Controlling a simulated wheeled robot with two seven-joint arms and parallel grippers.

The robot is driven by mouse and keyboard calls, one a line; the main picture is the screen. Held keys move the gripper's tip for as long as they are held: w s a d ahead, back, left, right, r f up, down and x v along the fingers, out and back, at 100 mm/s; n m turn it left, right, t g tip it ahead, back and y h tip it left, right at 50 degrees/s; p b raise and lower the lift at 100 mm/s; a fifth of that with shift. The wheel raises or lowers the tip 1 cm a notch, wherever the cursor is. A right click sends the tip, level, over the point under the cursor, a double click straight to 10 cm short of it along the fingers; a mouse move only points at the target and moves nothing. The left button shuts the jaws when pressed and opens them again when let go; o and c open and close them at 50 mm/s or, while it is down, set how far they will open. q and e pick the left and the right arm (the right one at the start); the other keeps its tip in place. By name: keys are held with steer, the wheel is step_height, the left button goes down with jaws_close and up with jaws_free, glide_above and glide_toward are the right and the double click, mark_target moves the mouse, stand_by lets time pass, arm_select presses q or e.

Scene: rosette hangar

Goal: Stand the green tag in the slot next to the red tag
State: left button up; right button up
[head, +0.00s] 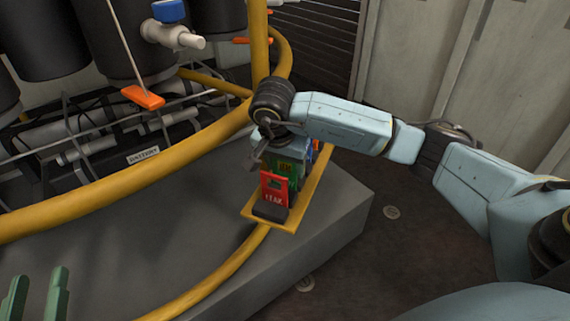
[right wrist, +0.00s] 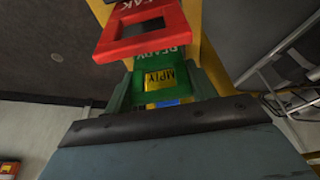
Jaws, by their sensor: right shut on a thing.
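The red tag (head: 274,188), marked LEAK, stands upright in a dark holder at the near end of the yellow rack (head: 284,225). The green tag (head: 292,166) is just behind it. My right gripper (head: 280,152) is over the rack, shut on the green tag. In the right wrist view the green tag (right wrist: 180,58), marked READY, is between my green fingers, with the red tag (right wrist: 140,38) beyond it. The green tag's lower edge is hidden, so I cannot tell whether it is seated. My left gripper (head: 37,296) is open and empty at the lower left.
A yellow tag (right wrist: 160,77) and a bit of blue show past the green tag in the right wrist view. The rack lies near the edge of the grey block (head: 190,250). Yellow hoses (head: 130,190) curve nearby, and an orange tag (head: 142,97) hangs on a cord.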

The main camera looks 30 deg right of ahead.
arm_select(q)
steer(key=shift+r, duration=0.2)
arm_select(e)
steer(key=shift+f, duration=0.1)
steer(key=o, duration=1)
arm_select(q)
steer(key=shift+r, duration=0.1)
